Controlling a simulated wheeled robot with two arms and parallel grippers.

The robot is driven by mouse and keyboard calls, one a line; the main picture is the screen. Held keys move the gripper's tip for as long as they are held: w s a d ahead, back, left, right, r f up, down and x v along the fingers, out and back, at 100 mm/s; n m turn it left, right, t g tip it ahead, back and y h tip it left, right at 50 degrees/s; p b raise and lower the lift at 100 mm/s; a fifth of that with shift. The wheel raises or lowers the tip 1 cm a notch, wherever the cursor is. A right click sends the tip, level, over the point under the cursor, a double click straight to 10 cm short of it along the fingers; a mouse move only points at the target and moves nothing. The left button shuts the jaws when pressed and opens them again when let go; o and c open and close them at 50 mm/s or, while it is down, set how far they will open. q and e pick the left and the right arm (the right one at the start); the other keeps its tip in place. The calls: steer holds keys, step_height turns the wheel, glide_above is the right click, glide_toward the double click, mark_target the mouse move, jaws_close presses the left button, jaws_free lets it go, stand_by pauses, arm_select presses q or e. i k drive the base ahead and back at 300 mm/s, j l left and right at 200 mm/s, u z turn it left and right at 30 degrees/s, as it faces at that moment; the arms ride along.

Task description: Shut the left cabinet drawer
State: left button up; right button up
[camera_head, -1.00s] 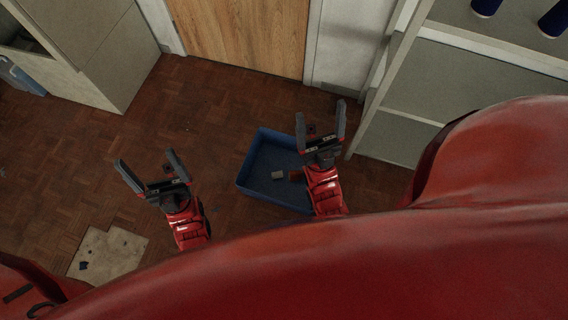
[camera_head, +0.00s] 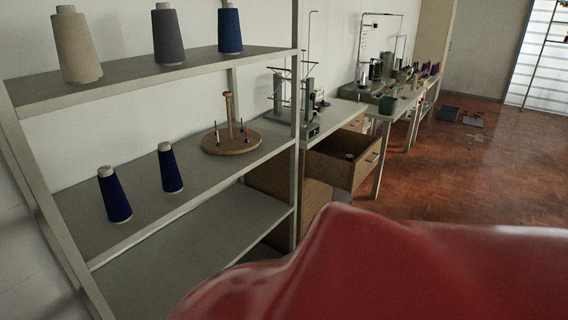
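A wooden drawer (camera_head: 367,167) stands pulled out beneath the sewing table beyond the shelf, with a dark handle on its front. Its inside shows from above, with a small light object in it. Below and left of it is a brown cabinet body (camera_head: 316,205), partly hidden by the shelf post and my red body. I cannot tell from this view whether this is the left cabinet. Neither gripper shows in the head view now.
A grey shelf (camera_head: 200,222) with thread cones (camera_head: 168,38) and a wooden spool stand (camera_head: 231,146) fills the left. Sewing tables (camera_head: 402,104) run along the wall. Parquet floor (camera_head: 470,170) to the right is mostly clear, with dark flat items (camera_head: 473,121) far back.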

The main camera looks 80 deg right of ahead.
mark_target(325, 162)
steer(key=z, duration=3.3)
steer(key=i+u, duration=0.1)
steer(key=i, duration=0.35)
steer(key=i+l+u, duration=0.1)
steer(key=i, duration=0.4)
steer(key=i+l+u, duration=0.1)
steer(key=i, duration=0.35)
steer(key=i+l, duration=0.2)
steer(key=i, duration=0.25)
steer(key=i+l+u, duration=0.15)
steer(key=i, duration=0.3)
